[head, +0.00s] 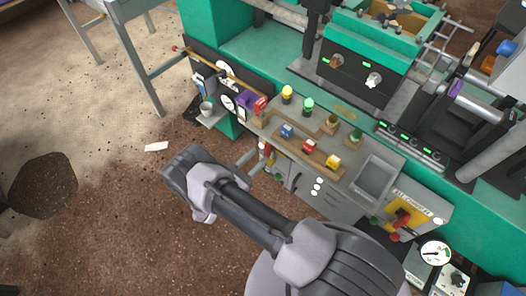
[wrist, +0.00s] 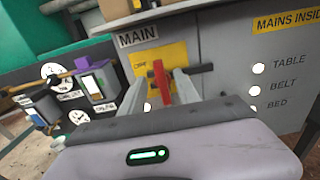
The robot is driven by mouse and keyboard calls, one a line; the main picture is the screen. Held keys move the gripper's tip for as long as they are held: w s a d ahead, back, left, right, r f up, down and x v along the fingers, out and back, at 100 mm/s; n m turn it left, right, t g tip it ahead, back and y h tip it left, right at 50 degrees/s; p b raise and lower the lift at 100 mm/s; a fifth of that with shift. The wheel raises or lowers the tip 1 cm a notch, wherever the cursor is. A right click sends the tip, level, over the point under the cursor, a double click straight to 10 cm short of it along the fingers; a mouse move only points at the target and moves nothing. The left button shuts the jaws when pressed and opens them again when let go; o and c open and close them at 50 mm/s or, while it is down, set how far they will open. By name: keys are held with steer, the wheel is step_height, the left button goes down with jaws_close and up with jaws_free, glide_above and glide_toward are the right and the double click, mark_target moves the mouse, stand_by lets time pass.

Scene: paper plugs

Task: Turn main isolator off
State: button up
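The main isolator is a red handle (wrist: 159,80) on a yellow plate (wrist: 172,55) under a MAIN label (wrist: 137,37) in the wrist view. A dark bar sticks out to the right behind it. My gripper (wrist: 168,88) has one finger on each side of the red handle. A narrow gap shows on the right side; contact on the left cannot be told. In the head view the isolator shows small and red (head: 266,149) at the left end of the grey cabinet front, beyond my arm. My fingertips are hard to make out there.
A dark panel with dials (wrist: 52,70) and a purple-topped box (wrist: 93,80) stands left. Right of the isolator is a MAINS INSIDE label (wrist: 287,22) with white lamps.

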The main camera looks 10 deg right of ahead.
mark_target(265, 149)
steer(key=x, duration=0.4)
steer(key=shift+d, duration=0.1)
jaws_close()
stand_by(1.3)
